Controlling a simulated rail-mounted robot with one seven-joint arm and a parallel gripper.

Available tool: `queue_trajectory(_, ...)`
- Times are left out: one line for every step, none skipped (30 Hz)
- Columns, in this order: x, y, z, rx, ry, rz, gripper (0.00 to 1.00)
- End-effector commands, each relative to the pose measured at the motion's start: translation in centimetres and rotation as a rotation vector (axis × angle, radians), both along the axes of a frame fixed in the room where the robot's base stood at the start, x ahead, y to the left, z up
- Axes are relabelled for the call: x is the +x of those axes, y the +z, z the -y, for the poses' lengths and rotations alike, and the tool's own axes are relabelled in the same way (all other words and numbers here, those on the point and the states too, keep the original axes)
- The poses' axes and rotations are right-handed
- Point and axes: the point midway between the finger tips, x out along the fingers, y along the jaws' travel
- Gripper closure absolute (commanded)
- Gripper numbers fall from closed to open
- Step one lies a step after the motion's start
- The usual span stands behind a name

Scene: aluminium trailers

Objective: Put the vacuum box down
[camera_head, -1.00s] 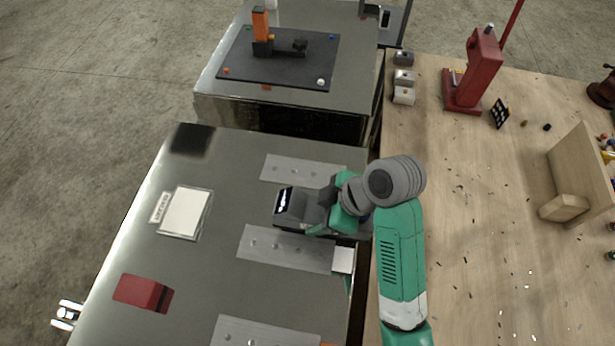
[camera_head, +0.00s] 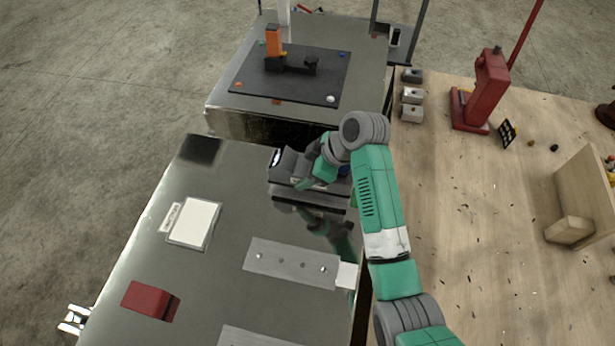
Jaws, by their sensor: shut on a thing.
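A dark grey box (camera_head: 289,166) with a pale patch on its left end is at the end of my arm in the head view; I take it to be the vacuum box. My gripper (camera_head: 316,174) is shut on it. The box is over the farthest grey plate (camera_head: 325,200) on the metallic trailer top (camera_head: 235,255). Whether its underside touches the plate or hangs just above it, I cannot tell. My fingertips are mostly hidden by the wrist and the box.
Another grey plate (camera_head: 290,264) lies nearer on the trailer. A red box (camera_head: 150,299) and a framed white sheet (camera_head: 194,223) lie to the left. Behind stands another trailer with a black board (camera_head: 250,85). A wooden workbench (camera_head: 460,215) is at right.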

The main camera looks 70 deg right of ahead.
Motion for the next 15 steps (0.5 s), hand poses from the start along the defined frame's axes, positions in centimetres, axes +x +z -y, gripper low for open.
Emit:
queue_trajectory(0.0, 0.0, 0.0, -0.001, 0.0, 0.001, 0.88)
queue_trajectory(0.0, -0.2, 0.0, 0.0, 0.0, 0.001, 0.88)
queue_trajectory(0.0, -0.6, 0.0, 0.0, 0.0, 0.001, 0.88)
queue_trajectory(0.0, -1.0, 0.0, 0.001, 0.0, 0.0, 0.88)
queue_trajectory(-0.1, -1.4, -0.1, 0.003, -0.001, 0.0, 0.88)
queue_trajectory(-0.1, -2.1, -0.1, 0.002, -0.002, 0.0, 0.88)
queue_trajectory(-0.1, -2.6, -0.1, 0.003, -0.001, -0.001, 0.88)
queue_trajectory(0.0, -2.9, -0.1, 0.001, 0.0, 0.0, 0.88)
queue_trajectory(0.0, -3.3, -0.1, 0.0, 0.0, 0.0, 0.88)
queue_trajectory(0.0, -3.4, -0.1, 0.0, 0.001, 0.001, 0.88)
queue_trajectory(0.0, -3.4, 0.0, -0.001, 0.0, 0.001, 0.88)
queue_trajectory(0.0, -3.4, 0.0, -0.001, 0.0, 0.001, 0.88)
queue_trajectory(0.0, -3.4, 0.0, -0.001, 0.0, 0.001, 0.88)
queue_trajectory(0.0, -3.4, 0.0, -0.001, 0.0, 0.001, 0.88)
queue_trajectory(0.0, -3.5, 0.0, -0.001, 0.0, 0.001, 0.88)
